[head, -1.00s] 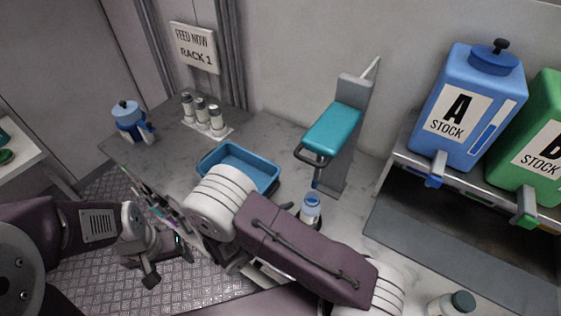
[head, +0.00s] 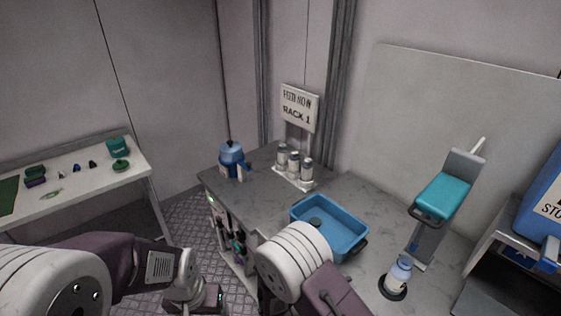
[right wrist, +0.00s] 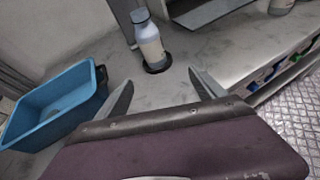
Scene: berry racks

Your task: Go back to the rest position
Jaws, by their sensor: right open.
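My right arm (head: 293,262) reaches in at the bottom middle of the head view, in front of the blue tray (head: 330,240). Its fingers cannot be made out there. In the right wrist view my right gripper (right wrist: 162,92) is open, with nothing between its fingers. A white bottle with a blue cap (right wrist: 149,42) stands upright on a black ring beyond the fingers, apart from them. The same bottle shows in the head view (head: 400,273). My left arm (head: 150,265) comes in from the left; its fingers cannot be told apart.
A teal-topped dispenser (head: 443,197) stands at the right of the grey counter (head: 360,200). Several small jars (head: 295,165) and a blue jug (head: 231,158) stand at the back, by a "RACK 1" sign (head: 299,108). A white table (head: 75,180) is at the left.

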